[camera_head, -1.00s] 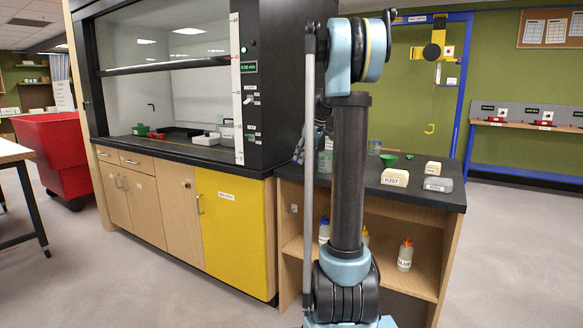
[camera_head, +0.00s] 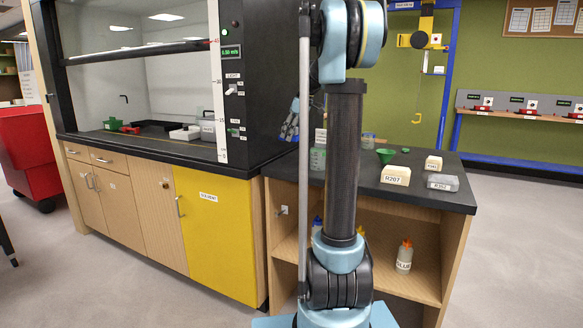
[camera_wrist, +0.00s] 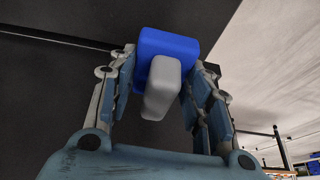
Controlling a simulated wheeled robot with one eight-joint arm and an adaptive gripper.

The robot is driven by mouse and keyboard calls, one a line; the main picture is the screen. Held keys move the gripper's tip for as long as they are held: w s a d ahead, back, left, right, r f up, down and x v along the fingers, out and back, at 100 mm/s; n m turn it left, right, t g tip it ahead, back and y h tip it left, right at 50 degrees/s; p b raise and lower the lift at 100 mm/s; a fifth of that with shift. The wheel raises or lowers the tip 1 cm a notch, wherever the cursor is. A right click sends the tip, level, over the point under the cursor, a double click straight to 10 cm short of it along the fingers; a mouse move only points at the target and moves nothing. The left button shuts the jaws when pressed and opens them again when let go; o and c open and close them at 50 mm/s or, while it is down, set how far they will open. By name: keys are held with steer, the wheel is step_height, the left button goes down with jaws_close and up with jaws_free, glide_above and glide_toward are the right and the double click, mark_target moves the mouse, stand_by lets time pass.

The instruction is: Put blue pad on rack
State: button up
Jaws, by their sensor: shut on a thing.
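The blue pad (camera_wrist: 160,45) shows in the wrist view at the top middle, with a light grey block-like part (camera_wrist: 161,88) in front of it. My gripper (camera_wrist: 155,80) has its fingers on either side of the grey part and is shut on the pad. I cannot pick out a rack with certainty in either view.
A black-topped bench (camera_head: 420,190) at right carries labelled blocks, including R207 (camera_head: 396,175), a grey block (camera_head: 442,182) and a green funnel (camera_head: 386,156). The fume hood (camera_head: 233,100) with a yellow cabinet door (camera_head: 215,235) stands left. Floor is open at far right.

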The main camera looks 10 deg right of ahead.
glide_toward(288, 164)
steer(key=shift+a+x, duration=0.1)
steer(key=shift+x, duration=1.2)
steer(key=shift+a+x, duration=0.15)
steer(key=shift+x, duration=1.2)
steer(key=shift+f, duration=0.45)
steer(key=o, duration=1.2)
steer(key=shift+w, duration=0.1)
steer(key=shift+d+r, duration=0.1)
steer(key=shift+r, duration=0.4)
steer(key=v, duration=1.7)
steer(key=shift+w, duration=0.25)
